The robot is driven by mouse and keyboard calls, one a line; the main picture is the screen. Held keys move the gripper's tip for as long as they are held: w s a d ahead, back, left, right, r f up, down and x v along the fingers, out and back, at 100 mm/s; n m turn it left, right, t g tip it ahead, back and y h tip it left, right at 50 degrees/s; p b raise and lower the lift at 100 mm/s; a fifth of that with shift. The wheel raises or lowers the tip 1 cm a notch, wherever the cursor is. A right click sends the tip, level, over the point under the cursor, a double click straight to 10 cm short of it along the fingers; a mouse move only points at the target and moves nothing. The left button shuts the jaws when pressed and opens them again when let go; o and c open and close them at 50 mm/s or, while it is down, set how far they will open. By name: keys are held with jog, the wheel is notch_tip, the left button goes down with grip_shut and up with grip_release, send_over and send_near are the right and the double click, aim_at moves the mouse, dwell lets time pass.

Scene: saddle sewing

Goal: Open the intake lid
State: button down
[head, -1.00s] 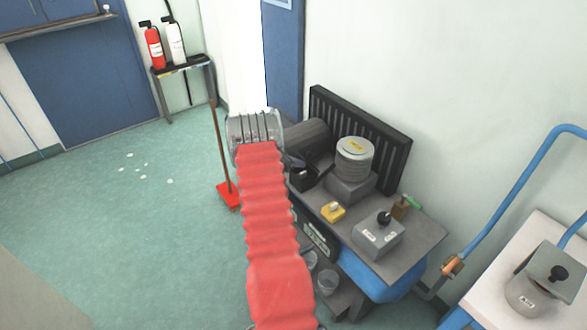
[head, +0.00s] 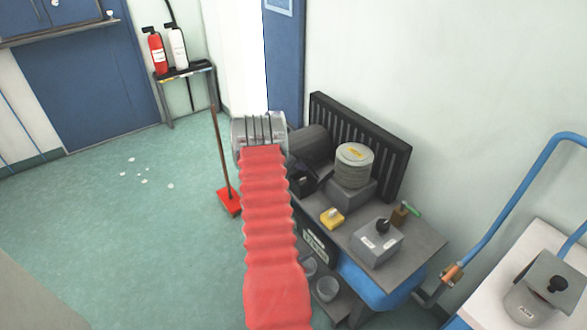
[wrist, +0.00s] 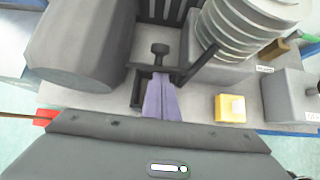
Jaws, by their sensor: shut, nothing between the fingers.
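My gripper shows in the wrist view as two purple fingers (wrist: 160,82), pressed together and empty. They point at a small black part with a knob (wrist: 160,48), between black side bars; I cannot tell if they touch it. In the head view my red-sleeved arm hides the fingers. No part is clearly readable as the intake lid. A grey box with a black knob (head: 378,242) stands on the bench. A grey pot (head: 530,302) at the right has a tilted plate with a black knob (head: 552,278) on it.
The bench (head: 420,247) also holds a stack of discs (head: 353,168), a grey cylinder (head: 308,145), and a yellow block (head: 332,218). A black ribbed panel (head: 385,145) stands behind. A blue pipe (head: 515,190) runs at the right. The green floor (head: 110,220) at left is mostly clear.

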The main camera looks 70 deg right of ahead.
jog(key=shift+s+d+r, duration=0.25)
jog(key=shift+d+r, duration=0.15)
jog(key=shift+d, duration=0.1)
jog(key=shift+s+d+r, duration=0.25)
jog(key=shift+s+d, duration=0.1)
jog(key=shift+r, duration=0.1)
jog(key=shift+r, duration=0.7)
jog(key=shift+a, duration=0.1)
